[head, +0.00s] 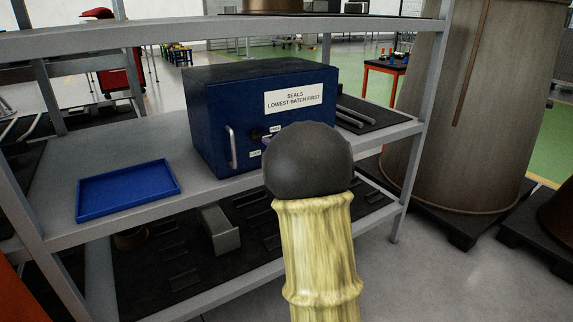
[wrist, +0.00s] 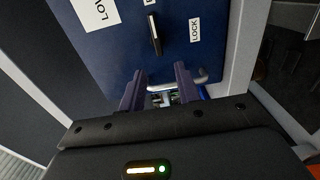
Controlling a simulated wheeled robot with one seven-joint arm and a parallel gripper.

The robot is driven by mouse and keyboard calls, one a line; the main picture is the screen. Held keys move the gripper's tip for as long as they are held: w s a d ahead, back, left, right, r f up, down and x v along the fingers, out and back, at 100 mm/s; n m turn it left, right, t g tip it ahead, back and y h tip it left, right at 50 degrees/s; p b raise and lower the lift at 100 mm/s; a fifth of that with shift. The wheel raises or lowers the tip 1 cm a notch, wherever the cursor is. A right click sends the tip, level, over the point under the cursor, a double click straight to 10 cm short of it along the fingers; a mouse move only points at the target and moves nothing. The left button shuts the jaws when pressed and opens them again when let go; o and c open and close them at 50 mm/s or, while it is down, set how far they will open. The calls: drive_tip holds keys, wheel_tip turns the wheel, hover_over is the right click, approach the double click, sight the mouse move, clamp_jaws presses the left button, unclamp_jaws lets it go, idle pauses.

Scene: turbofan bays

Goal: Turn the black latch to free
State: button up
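The black latch (head: 256,135) is on the front of a blue cabinet (head: 222,127), right of its silver handle, partly hidden by my arm in the head view. In the wrist view the latch (wrist: 154,34) is a narrow black bar, upright in the picture. A LOCK label (wrist: 195,29) is to its right; another label, cut off by the frame, is above it. My gripper (wrist: 160,71) is open and empty in the wrist view. Its two dark fingers are below the latch in the picture, with the latch's line between them. I see no contact.
The silver handle (head: 232,147) stands out from the door; in the wrist view it (wrist: 185,83) shows beyond the fingers. A blue tray (head: 128,190) lies on the shelf left of the cabinet. A shelf upright (head: 428,80) stands at the right.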

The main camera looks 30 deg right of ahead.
drive_tip(key=s, duration=0.9)
drive_tip(key=shift+d, duration=0.1)
drive_tip(key=s+a+f+m+g+h, duration=0.2)
drive_tip(key=s+a+f+m+g, duration=0.3)
drive_tip(key=a+f+m+g, duration=0.55)
drive_tip(key=s+a+f+m+g+y, duration=0.1)
drive_tip(key=s+a+f+m+g, duration=0.1)
drive_tip(key=s+a+f+m, duration=0.45)
drive_tip(key=s+a+f+m+g, duration=0.2)
drive_tip(key=s+a+f+g, duration=0.1)
drive_tip(key=s, duration=0.6)
drive_tip(key=w+p+v, duration=0.3)
drive_tip(key=p+v, duration=1.3)
drive_tip(key=w+d+r+p+v, duration=0.1)
drive_tip(key=w+p+v, duration=0.3)
drive_tip(key=p+v, duration=1.2)
drive_tip(key=shift+r+p, duration=0.4)
drive_tip(key=shift+r, duration=0.05)
